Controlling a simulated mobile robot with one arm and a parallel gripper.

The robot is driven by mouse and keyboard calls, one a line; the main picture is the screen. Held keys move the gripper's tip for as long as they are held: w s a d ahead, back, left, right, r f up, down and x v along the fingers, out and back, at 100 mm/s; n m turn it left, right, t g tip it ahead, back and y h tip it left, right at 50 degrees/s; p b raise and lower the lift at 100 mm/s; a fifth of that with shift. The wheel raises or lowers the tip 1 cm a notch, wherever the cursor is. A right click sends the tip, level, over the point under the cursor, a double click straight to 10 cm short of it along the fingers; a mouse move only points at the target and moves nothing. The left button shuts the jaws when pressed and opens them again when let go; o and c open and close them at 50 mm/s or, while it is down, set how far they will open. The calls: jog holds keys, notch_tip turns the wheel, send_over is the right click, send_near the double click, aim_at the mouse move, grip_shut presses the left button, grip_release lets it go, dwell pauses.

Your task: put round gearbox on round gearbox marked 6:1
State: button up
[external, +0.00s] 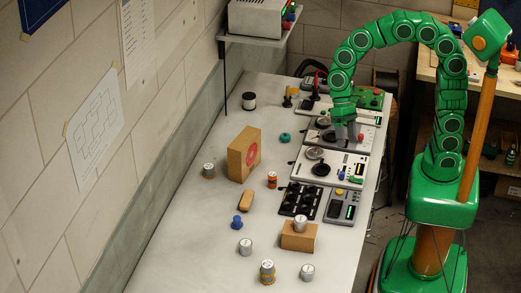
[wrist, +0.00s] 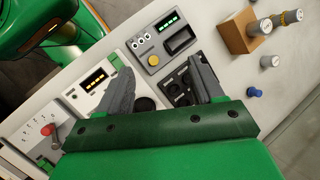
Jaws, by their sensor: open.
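Several short round gearboxes stand on the bench. One silver gearbox (external: 300,224) sits on a small cardboard block (external: 297,243). Two silver ones stand in front of it, one to the left (external: 246,247) and one to the right (external: 307,272). My gripper (external: 348,132) is open and empty over the instruments, well behind the gearboxes. Its spread fingers (wrist: 162,88) show in the wrist view.
A tall cardboard box (external: 241,157) stands mid-bench.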

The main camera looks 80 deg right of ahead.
jog(key=s+d+f+n+t+h, duration=0.1)
jog(key=s+d+n+h, duration=0.3)
jog(key=s+d, duration=1.6)
jog(key=shift+s+d+n+h, duration=0.2)
jog(key=shift+d+n+h, duration=0.1)
jog(key=shift+d+h, duration=0.3)
